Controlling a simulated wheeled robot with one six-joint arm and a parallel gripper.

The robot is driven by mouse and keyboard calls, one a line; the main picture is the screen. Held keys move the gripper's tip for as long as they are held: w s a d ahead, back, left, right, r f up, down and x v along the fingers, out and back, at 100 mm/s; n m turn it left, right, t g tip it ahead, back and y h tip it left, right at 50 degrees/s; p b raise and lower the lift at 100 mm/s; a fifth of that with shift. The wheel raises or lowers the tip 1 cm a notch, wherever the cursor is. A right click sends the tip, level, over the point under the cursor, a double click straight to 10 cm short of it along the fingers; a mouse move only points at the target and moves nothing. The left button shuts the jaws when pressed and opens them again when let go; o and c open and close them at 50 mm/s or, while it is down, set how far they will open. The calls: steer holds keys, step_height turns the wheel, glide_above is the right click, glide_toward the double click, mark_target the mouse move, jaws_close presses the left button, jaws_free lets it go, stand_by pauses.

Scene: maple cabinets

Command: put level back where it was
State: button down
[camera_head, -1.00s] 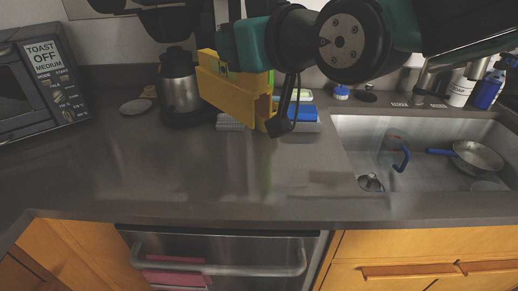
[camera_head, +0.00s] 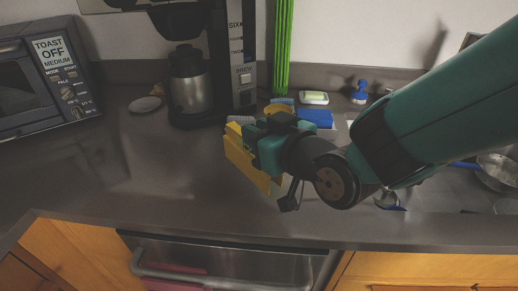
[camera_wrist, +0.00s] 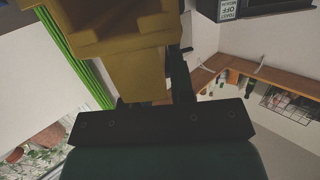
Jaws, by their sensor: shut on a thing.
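The yellow level (camera_head: 238,157) is in my gripper (camera_head: 258,142), over the counter in front of the coffee maker in the head view. It is tilted, with its near end lower and to the right. My gripper is shut on it, and the gripper body hides part of its right side. I cannot tell whether its lower edge touches the counter. In the wrist view the level (camera_wrist: 125,55) fills the upper middle, between the dark fingers of my gripper (camera_wrist: 155,95).
A coffee maker with a steel carafe (camera_head: 190,82) stands behind the level. A toaster oven (camera_head: 40,75) is at left. A blue sponge (camera_head: 318,118), a soap dish (camera_head: 314,98) and a brush (camera_head: 359,92) lie behind. A pan (camera_head: 498,168) is in the sink at right. The left-front counter (camera_head: 150,190) is clear.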

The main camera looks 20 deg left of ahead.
steer(key=shift+f, duration=2.1)
steer(key=shift+f, duration=0.1)
steer(key=c, duration=1)
jaws_free()
steer(key=b+v, duration=1.1)
steer(key=v, duration=0.1)
